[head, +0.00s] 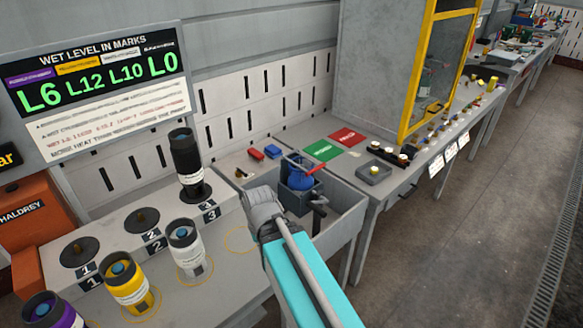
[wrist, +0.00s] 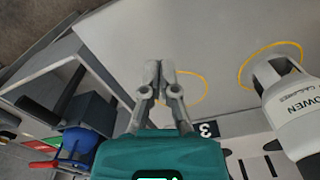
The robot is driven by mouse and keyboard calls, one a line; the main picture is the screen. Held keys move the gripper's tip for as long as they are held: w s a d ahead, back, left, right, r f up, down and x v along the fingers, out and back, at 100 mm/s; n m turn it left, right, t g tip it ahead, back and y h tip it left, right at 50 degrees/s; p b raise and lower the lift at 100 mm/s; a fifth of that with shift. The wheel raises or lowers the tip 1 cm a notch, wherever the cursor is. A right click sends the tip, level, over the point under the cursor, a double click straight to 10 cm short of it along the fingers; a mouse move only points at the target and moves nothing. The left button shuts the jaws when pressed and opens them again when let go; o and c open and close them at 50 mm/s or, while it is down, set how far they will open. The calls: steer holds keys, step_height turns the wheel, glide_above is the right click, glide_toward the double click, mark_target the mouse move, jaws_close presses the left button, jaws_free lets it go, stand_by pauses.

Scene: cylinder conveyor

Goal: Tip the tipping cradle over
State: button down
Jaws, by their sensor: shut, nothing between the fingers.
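The tipping cradle (head: 299,198) is a dark blue-grey holder inside a grey open-topped basin (head: 345,222). A blue vessel (head: 301,178) sits in it and looks upright, with a red bar (head: 308,169) at its top. In the wrist view the cradle (wrist: 90,112) is at the lower left, with the blue vessel (wrist: 78,145) partly cut by my gripper body. My gripper (wrist: 161,66) is shut and empty, above the bench beside the basin, apart from the cradle. In the head view my arm hides its fingers and part of the basin.
A white cylinder (head: 186,247), a yellow one (head: 131,287) and a purple one (head: 50,312) stand on the bench. A black cylinder (head: 186,160) stands on the numbered block's third spot. Green (head: 322,151) and red (head: 348,137) mats lie behind the basin.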

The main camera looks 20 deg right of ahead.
steer(key=shift+d, duration=0.4)
steer(key=shift+w, duration=0.1)
steer(key=w+d+r+n+t+h+p, duration=0.1)
steer(key=w+d+r+n+h, duration=0.2)
steer(key=w+n, duration=0.4)
steer(key=w+d+r+n+t+h+p, duration=0.1)
steer(key=w+d+r+n+h, duration=0.1)
steer(key=w+d+n, duration=0.3)
steer(key=w+d+r+n+t+h+p, duration=0.1)
steer(key=w+d+r+n+h+p, duration=0.1)
steer(key=w+n, duration=0.7)
step_height(320, 180, up, 2)
steer(key=shift+w+d+r+n+h, duration=0.2)
steer(key=shift+w+d+n+h, duration=0.2)
steer(key=shift+w+d+h, duration=0.55)
steer(key=shift+w+f, duration=0.1)
steer(key=shift+w, duration=0.1)
